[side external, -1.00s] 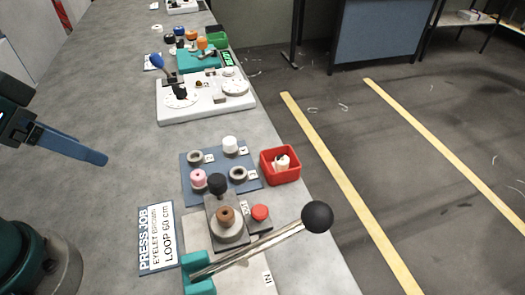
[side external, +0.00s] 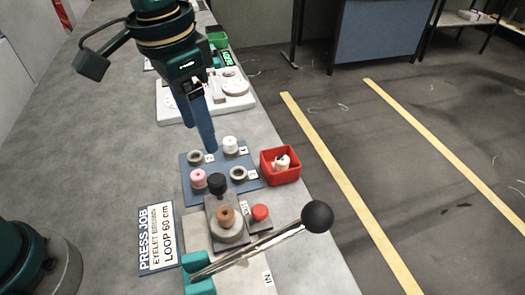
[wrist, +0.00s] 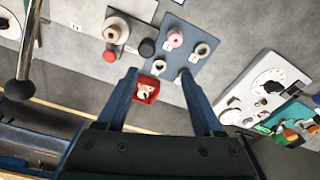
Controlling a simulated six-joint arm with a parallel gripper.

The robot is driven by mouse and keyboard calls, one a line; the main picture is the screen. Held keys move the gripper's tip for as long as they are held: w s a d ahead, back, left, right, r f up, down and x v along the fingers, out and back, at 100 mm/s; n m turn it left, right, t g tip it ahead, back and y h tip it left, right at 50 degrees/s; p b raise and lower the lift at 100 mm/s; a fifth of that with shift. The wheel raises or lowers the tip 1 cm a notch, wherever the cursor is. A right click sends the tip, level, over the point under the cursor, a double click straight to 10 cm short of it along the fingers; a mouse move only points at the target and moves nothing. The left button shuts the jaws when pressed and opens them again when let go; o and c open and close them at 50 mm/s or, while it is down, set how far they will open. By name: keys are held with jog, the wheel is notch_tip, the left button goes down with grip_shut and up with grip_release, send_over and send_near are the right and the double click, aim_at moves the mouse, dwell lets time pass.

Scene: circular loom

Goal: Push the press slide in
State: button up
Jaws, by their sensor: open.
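The press slide (side external: 212,208) is a dark grey plate in the side external view. A black knob (side external: 217,183) stands at its far end, and a brown spool-like piece (side external: 226,214) sits on a round grey disc on the press. In the wrist view the black knob (wrist: 147,48) and brown piece (wrist: 111,34) are at upper left. My gripper (side external: 205,147) is open and empty, pointing down above the far edge of the blue tray, beyond the knob. In the wrist view its fingers (wrist: 160,75) are spread wide, apart from the knob.
The blue tray (side external: 189,169) holds several rings and spools. A red box (side external: 268,178) stands right of it. A red button (side external: 260,212) and a long lever with a black ball (side external: 317,217) are by the press. A sign (side external: 157,238) lies left; a white board (side external: 170,112) lies behind.

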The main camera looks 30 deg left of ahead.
jog(key=g, duration=0.1)
send_over(216, 178)
jog(key=shift+m, duration=0.4)
notch_tip(216, 178, down, 5)
jog(key=shift+r, duration=0.2)
jog(key=shift+f, duration=2.15)
grip_shut()
jog(key=shift+r, duration=0.1)
